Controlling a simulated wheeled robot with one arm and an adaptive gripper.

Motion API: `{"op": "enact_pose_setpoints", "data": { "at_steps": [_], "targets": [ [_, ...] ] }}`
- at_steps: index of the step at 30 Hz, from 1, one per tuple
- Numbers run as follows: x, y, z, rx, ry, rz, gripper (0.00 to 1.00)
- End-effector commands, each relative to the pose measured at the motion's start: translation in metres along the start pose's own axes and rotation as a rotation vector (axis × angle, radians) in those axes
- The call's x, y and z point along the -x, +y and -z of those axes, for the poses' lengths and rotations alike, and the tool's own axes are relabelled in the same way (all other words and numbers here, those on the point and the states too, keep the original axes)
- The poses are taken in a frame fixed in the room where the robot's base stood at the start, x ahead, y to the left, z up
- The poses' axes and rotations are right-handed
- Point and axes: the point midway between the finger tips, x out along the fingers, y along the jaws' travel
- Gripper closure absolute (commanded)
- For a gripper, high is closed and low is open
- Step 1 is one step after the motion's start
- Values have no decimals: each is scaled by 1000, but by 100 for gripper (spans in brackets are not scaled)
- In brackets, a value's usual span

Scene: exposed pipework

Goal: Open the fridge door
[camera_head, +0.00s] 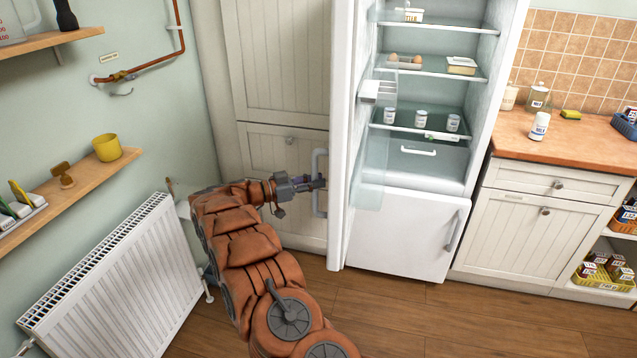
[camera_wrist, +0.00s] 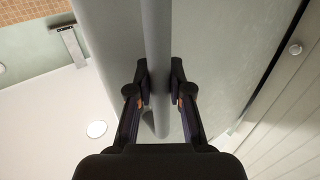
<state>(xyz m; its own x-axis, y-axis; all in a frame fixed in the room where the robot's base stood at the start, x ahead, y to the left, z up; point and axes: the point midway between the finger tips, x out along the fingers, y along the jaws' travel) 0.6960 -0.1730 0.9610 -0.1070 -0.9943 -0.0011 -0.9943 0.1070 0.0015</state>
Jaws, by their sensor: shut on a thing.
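The fridge (camera_head: 405,225) stands in the middle of the head view with its upper door (camera_head: 347,120) swung wide open, seen nearly edge-on. The lit shelves inside show. The door handle (camera_head: 316,165) is a vertical light bar on the door's left-facing side. My gripper (camera_head: 318,182) is at this handle. In the wrist view, my gripper (camera_wrist: 161,88) has its two fingers on either side of the handle bar (camera_wrist: 158,45), shut on it. The lower freezer drawer (camera_head: 405,232) with its own handle (camera_head: 455,230) is closed.
A white radiator (camera_head: 125,280) and wall shelves (camera_head: 75,185) are at the left. Tall cabinets (camera_head: 280,60) stand behind the door. A counter (camera_head: 580,148) with jars is at the right. Wooden floor (camera_head: 480,325) is clear in front of the fridge.

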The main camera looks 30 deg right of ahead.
Motion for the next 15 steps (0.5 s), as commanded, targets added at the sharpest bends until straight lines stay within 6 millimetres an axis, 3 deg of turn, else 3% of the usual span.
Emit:
{"op": "enact_pose_setpoints", "data": {
  "at_steps": [15],
  "targets": [
    [11,-4,2,-2,2,-19,100]
  ]
}}
